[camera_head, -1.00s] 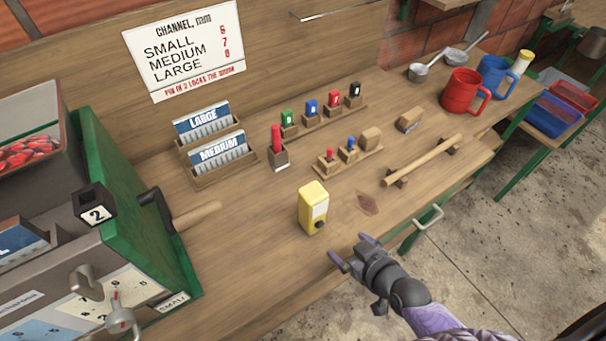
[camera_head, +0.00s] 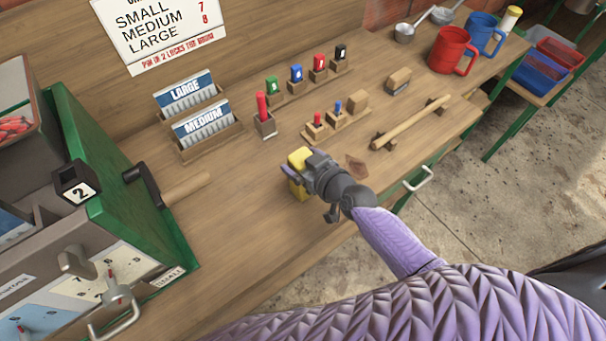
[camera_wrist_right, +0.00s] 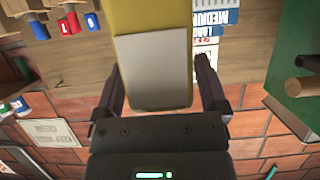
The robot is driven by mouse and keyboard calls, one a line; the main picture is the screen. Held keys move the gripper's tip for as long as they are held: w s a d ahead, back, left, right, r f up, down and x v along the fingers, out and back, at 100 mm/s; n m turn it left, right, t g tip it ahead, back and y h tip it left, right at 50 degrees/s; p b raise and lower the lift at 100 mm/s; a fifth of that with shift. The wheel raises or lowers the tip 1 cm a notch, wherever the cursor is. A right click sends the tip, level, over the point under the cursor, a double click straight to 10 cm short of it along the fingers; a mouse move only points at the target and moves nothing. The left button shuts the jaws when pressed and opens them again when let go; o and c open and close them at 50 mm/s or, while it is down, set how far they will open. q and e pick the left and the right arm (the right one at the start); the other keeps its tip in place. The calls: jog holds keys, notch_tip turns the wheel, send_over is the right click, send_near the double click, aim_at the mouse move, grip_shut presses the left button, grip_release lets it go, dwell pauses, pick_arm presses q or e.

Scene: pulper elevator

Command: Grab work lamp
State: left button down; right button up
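The work lamp is a yellow box (camera_head: 299,188) standing on the wooden bench near its front edge. In the head view, my right gripper (camera_head: 298,170) is at the lamp and covers much of it. In the right wrist view, the lamp's pale front panel (camera_wrist_right: 153,70) lies between the two fingers of my right gripper (camera_wrist_right: 157,66). A gap shows between the lamp and the right-hand finger, so the gripper looks open around it. The left-hand finger is close to the lamp's side; contact cannot be told. My left gripper is not in view.
A green and grey machine (camera_head: 125,185) with a wooden-handled crank (camera_head: 187,189) stands left of the lamp. Card racks (camera_head: 208,130), a red marker block (camera_head: 263,115) and small coloured pegs stand behind.

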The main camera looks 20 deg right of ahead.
grip_shut()
dwell(0.3)
